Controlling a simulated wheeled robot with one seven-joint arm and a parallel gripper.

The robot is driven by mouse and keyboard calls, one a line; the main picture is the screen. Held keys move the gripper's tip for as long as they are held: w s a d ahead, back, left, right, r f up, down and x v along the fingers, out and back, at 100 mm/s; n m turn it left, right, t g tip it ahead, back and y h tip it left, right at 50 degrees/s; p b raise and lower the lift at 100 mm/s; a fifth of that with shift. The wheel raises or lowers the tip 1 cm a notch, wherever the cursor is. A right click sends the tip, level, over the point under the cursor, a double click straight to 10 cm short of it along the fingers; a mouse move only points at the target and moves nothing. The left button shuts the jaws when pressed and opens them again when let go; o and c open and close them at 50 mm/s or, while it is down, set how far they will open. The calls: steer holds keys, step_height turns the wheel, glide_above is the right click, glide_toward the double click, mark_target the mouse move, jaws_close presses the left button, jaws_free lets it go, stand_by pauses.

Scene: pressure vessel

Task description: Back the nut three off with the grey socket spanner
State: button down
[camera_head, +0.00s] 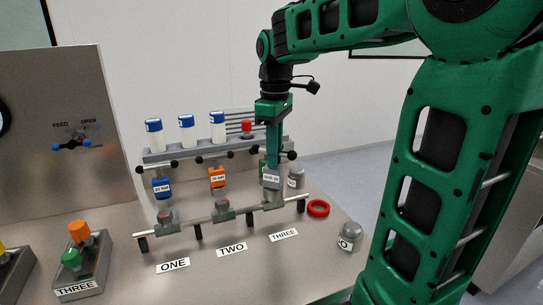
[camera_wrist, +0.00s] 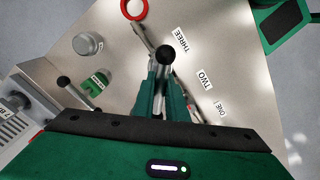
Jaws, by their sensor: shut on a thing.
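My gripper (camera_head: 272,163) points straight down over the right end of the rail (camera_head: 240,210), above the label THREE (camera_head: 284,235). It is shut on the grey socket spanner (camera_head: 271,181), whose labelled socket shows below the fingers. The socket's lower end is at the third place on the rail and hides nut three; I cannot tell how fully it is seated. In the wrist view the fingers (camera_wrist: 160,92) are close together, with a black knob (camera_wrist: 165,55) just beyond them. Nut one (camera_head: 167,217) and nut two (camera_head: 223,208) are uncovered on the rail.
Blue (camera_head: 161,187) and orange (camera_head: 217,177) spanners hang at the rack (camera_head: 180,152); a green one (camera_wrist: 97,82) is close behind my gripper. A red ring (camera_head: 318,208) and a grey domed piece (camera_head: 350,235) lie to the right.

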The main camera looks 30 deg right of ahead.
steer(key=shift+w, duration=0.1)
steer(key=shift+r, duration=3.6)
steer(key=shift+r, duration=0.5)
steer(key=shift+f, duration=0.15)
steer(key=shift+f, duration=3.85)
